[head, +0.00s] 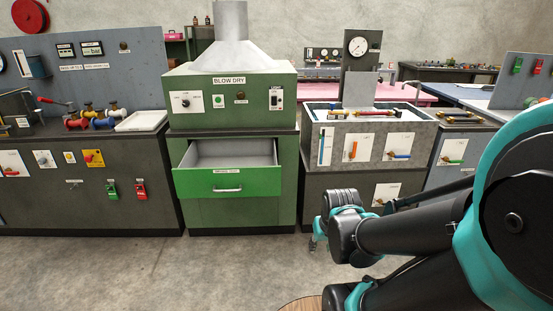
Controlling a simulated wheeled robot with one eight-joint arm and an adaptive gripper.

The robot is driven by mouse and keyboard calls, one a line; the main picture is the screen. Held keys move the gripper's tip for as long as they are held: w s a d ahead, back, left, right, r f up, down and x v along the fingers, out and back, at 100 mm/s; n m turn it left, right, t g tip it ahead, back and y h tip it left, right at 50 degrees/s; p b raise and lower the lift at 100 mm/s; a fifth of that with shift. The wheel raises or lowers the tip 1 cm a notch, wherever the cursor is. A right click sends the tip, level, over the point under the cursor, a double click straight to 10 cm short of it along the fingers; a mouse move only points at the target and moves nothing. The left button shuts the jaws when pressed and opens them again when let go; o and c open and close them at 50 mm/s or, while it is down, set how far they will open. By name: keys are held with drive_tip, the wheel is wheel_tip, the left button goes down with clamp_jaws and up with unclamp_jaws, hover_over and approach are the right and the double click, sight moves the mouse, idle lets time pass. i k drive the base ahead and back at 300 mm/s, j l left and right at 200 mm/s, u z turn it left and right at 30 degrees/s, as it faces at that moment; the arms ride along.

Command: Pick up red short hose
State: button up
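A short red piece with brass-coloured ends (376,113), which looks like the red short hose, lies across the top of the grey test tank (432,134) right of centre. It is small in the head view, so I cannot be sure of it. My gripper (315,243) hangs low in front of the tank's lower left side, well below and apart from the red piece. Only a bit of its fingers shows past my wrist, so its opening and anything between the fingers are hidden.
A green blow-dry cabinet (284,214) stands left of the tank with its green drawer (247,182) pulled open. A left bench (85,162) carries coloured valve fittings (77,122) and a white tray (143,121). The concrete floor (190,275) in front is clear.

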sight(389, 113)
drive_tip(key=i+l+z, duration=0.1)
drive_tip(key=i+z, duration=0.15)
drive_tip(key=z, duration=0.2)
drive_tip(key=i+z, duration=0.25)
drive_tip(key=z, duration=0.15)
